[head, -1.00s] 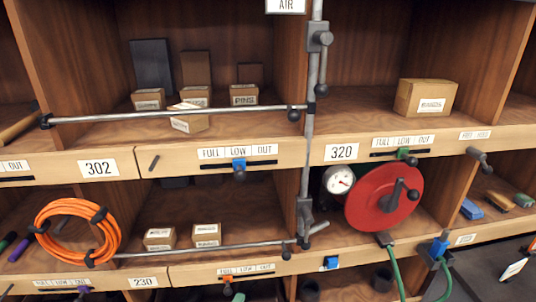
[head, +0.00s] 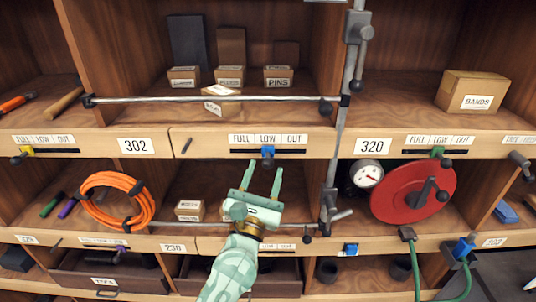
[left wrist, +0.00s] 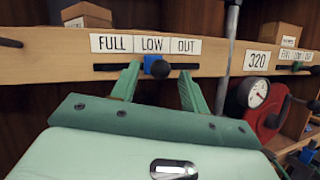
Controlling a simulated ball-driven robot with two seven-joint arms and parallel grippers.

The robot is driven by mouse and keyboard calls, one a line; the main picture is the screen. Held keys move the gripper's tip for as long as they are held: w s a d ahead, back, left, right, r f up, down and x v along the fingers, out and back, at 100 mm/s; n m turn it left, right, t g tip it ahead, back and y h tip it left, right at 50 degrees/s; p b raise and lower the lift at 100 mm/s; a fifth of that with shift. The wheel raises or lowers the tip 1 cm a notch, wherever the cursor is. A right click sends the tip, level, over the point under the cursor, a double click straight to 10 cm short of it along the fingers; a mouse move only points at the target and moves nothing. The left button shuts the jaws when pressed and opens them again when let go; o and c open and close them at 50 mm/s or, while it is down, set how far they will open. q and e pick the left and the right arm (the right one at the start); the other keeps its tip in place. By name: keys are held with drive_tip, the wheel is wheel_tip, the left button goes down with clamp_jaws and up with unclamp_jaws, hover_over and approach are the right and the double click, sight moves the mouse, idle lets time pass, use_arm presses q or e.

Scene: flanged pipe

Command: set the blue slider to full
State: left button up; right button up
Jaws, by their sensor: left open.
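The blue slider (head: 267,151) with its dark round knob sits under LOW, near the middle of its black slot on the shelf edge. It also shows in the left wrist view (left wrist: 153,62). The label strip (head: 268,139) above reads FULL, LOW, OUT from left to right. My left gripper (head: 263,172) is open and empty, pale green, reaching up from below just under the slider. In the left wrist view its fingertips (left wrist: 162,70) appear either side of the knob; I cannot tell whether they touch it. My right gripper is not in view.
A horizontal metal rod (head: 210,99) crosses the shelf above, and a vertical grey pipe (head: 340,130) stands to the right. A red wheel (head: 408,208) and gauge (head: 367,174) are further right. An orange hose coil (head: 96,212) hangs at left. Other coloured sliders sit on neighbouring edges.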

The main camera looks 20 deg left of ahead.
sight(266, 168)
use_arm(q)
drive_tip(key=x, duration=0.2)
drive_tip(key=shift+w+r, duration=0.2)
drive_tip(key=shift+w, duration=0.5)
drive_tip(key=shift+s, duration=0.1)
drive_tip(key=shift+c, duration=0.6)
clamp_jaws()
drive_tip(key=a, duration=0.2)
drive_tip(key=s+a+p, duration=0.1)
drive_tip(key=a, duration=0.3)
drive_tip(key=shift+s, duration=0.35)
drive_tip(key=shift+a, duration=0.15)
drive_tip(key=shift+d, duration=0.25)
drive_tip(key=shift+c, duration=1)
unclamp_jaws()
drive_tip(key=shift+a, duration=0.1)
drive_tip(key=o, duration=0.3)
drive_tip(key=shift+a, duration=0.25)
